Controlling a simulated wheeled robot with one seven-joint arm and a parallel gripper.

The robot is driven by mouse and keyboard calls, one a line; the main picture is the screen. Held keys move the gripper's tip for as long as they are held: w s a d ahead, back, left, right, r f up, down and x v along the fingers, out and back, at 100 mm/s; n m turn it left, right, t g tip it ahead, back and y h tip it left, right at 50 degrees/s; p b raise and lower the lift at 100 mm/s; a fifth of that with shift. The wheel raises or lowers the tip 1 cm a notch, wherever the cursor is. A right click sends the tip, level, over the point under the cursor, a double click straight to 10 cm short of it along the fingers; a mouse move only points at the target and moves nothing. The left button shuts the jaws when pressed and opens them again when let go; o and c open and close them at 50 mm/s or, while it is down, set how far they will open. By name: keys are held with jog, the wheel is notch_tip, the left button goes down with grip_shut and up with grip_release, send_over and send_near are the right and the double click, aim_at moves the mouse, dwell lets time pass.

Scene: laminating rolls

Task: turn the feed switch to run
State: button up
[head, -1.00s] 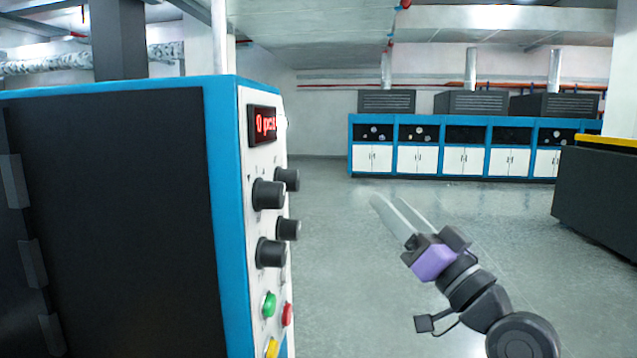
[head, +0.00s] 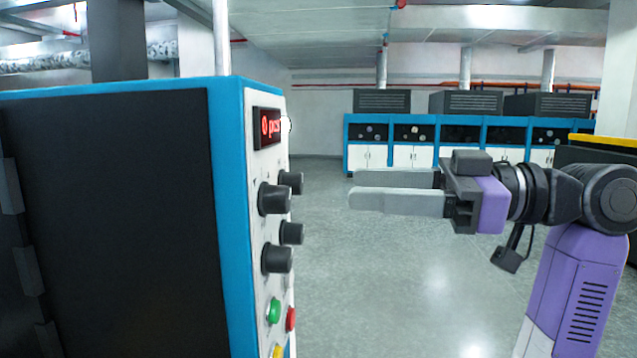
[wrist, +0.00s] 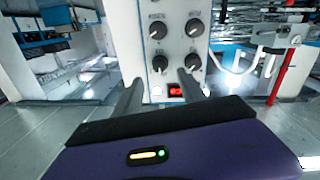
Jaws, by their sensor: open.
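The control panel (head: 262,225) is a white face on the blue-edged machine at left in the head view. It carries several black knobs, including an upper front knob (head: 274,199) and a lower front knob (head: 277,259). They also show in the wrist view, two nearer the display (wrist: 160,63) and two farther from it (wrist: 194,27). Their labels are too small to read, so I cannot tell which is the feed switch. My gripper (head: 354,190) is open and empty, pointing left at the panel, apart from the knobs. Its fingers (wrist: 158,82) also show in the wrist view.
A red-lit display (head: 267,128) sits above the knobs. A green button (head: 273,310) and a red button (head: 291,318) sit below them. Blue-framed cabinets (head: 440,140) stand far back. The floor (head: 400,280) between is clear.

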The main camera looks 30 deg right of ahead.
aim_at(302, 184)
jog(key=p+x, duration=0.1)
jog(key=x, duration=0.6)
grip_shut()
